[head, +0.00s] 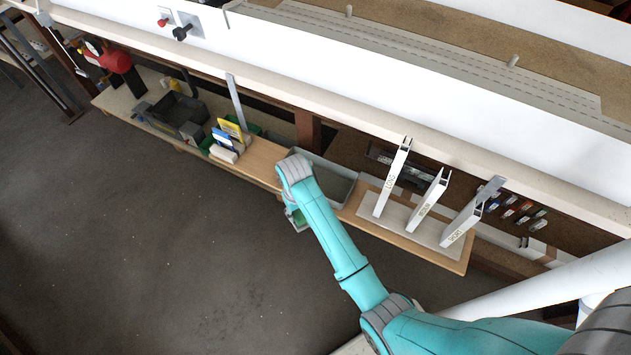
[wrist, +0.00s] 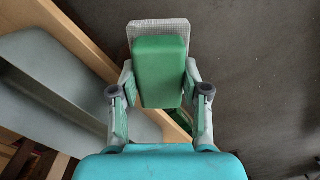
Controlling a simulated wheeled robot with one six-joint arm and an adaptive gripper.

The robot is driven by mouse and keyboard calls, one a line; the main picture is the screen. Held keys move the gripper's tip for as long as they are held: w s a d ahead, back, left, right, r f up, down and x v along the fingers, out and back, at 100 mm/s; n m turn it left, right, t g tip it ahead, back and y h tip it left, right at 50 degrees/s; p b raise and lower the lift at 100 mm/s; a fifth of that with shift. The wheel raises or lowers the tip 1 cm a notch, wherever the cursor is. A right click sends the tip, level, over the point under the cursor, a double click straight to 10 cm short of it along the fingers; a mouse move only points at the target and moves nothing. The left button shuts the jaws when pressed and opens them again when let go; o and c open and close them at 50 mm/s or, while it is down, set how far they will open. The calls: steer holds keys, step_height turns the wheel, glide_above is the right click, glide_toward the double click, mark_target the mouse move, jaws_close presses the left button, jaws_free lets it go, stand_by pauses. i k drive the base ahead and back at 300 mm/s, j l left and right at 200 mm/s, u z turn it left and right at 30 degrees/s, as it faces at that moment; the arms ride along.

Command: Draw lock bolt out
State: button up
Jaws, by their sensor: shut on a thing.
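My gripper (wrist: 160,75) is shut on a green block (wrist: 160,72) backed by a grey, textured plate (wrist: 158,27). It holds them above the floor beside the bench edge. In the head view my arm mostly hides the gripper, and a bit of green (head: 295,214) shows past it. Three white labelled profiles (head: 392,178), (head: 428,200), (head: 461,224) lean on a pale board at the right. A flat grey piece (head: 491,190) sticks out at the top of the right-hand profile. I cannot tell whether it is the lock bolt.
A grey bin (head: 345,187) stands on the wooden bench next to my arm, and shows in the wrist view (wrist: 60,85). Left are books (head: 225,140), a dark crate (head: 180,112) and a red-and-black thing (head: 115,60). A white ledge overhangs the bench. The dark floor is clear.

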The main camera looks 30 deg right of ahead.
mark_target(162, 22)
steer(key=i+j, duration=1.45)
steer(key=i+j+z, duration=0.05)
